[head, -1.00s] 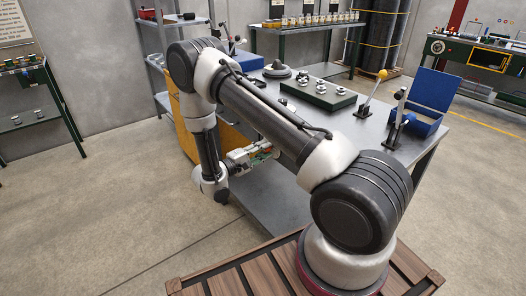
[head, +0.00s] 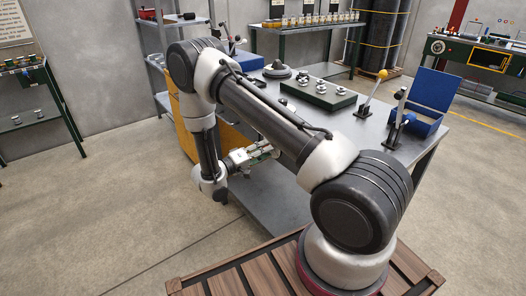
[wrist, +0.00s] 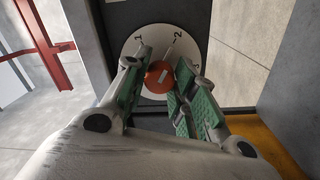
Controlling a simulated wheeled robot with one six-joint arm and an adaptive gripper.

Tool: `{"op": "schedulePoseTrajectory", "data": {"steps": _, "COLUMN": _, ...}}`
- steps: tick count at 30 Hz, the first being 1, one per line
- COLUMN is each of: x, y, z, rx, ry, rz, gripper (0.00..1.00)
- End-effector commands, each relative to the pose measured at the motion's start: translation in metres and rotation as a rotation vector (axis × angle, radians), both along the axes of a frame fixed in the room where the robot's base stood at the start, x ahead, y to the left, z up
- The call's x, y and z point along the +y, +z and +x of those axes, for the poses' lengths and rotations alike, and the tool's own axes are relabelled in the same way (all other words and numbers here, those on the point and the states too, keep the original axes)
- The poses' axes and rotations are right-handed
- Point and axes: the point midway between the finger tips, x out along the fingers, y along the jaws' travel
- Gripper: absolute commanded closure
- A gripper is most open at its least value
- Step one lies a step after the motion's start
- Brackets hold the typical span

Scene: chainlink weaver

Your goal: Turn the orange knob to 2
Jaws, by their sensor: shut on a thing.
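The orange knob (wrist: 158,77) sits at the middle of a round white dial (wrist: 139,51) on a dark panel in the wrist view. Dark marks ring the dial; a 2 (wrist: 177,36) reads near its top. A pale slim mark lies on the knob's face, and a light bar shows just left of the 2. My gripper (wrist: 160,68) has one green-padded finger on each side of the knob and is shut on it. The fingers cover parts of the dial's lower sides. In the head view my gripper (head: 250,156) is beside the bench's near left end; the knob is hidden there.
The grey bench (head: 345,150) carries a green box with several knobs (head: 318,92), a yellow-topped lever (head: 371,93), another lever (head: 396,118) and an open blue box (head: 428,99). Open floor lies to the left. A red frame (wrist: 45,50) stands left in the wrist view.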

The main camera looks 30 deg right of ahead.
Motion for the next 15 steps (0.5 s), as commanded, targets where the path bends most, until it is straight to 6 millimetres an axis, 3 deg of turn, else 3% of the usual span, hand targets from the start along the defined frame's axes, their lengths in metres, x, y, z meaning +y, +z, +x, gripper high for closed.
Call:
{"op": "schedulePoseTrajectory", "data": {"steps": 10, "x": -0.0007, "y": -0.0018, "z": -0.0017, "rx": 0.002, "ry": -0.003, "rz": 0.003, "gripper": 0.97}}
{"op": "schedulePoseTrajectory", "data": {"steps": 11, "x": -0.0007, "y": -0.0019, "z": -0.0018, "rx": 0.002, "ry": -0.003, "rz": 0.003, "gripper": 0.71}}
{"op": "schedulePoseTrajectory", "data": {"steps": 15, "x": -0.0006, "y": -0.0015, "z": -0.0013, "rx": 0.001, "ry": -0.002, "rz": 0.002, "gripper": 0.50}}
